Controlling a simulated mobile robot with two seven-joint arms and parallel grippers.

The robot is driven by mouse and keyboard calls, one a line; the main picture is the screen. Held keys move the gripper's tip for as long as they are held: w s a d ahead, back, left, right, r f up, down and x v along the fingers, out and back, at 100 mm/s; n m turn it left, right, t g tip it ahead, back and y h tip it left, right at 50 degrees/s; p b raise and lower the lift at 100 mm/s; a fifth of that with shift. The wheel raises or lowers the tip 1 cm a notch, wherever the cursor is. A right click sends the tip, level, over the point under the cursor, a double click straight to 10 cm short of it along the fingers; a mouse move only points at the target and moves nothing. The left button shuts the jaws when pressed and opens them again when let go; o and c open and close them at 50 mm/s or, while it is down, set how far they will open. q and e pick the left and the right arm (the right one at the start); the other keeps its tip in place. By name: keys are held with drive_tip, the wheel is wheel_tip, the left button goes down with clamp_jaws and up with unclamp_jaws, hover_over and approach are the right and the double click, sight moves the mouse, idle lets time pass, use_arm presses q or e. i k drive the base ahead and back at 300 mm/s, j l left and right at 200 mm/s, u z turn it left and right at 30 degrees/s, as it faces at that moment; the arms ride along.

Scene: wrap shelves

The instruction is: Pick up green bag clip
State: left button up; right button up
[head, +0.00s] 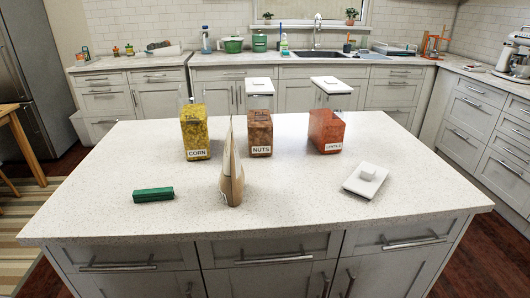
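The green bag clip (153,194) is a small dark green bar lying flat on the white speckled island top, at the left front part. It lies apart from everything else. A brown paper bag (232,175) stands upright to its right, narrow side toward me. Neither of my grippers is in the head view, so their state does not show.
Containers labelled corn (195,132), nuts (259,133) and lentils (326,130) stand along the island's back. A white lid (365,181) lies at the right; two more white lids (259,86) (331,84) appear behind. The island top (95,185) is clear around the clip.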

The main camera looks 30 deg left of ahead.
sight(141, 195)
drive_tip(key=u, duration=1.6)
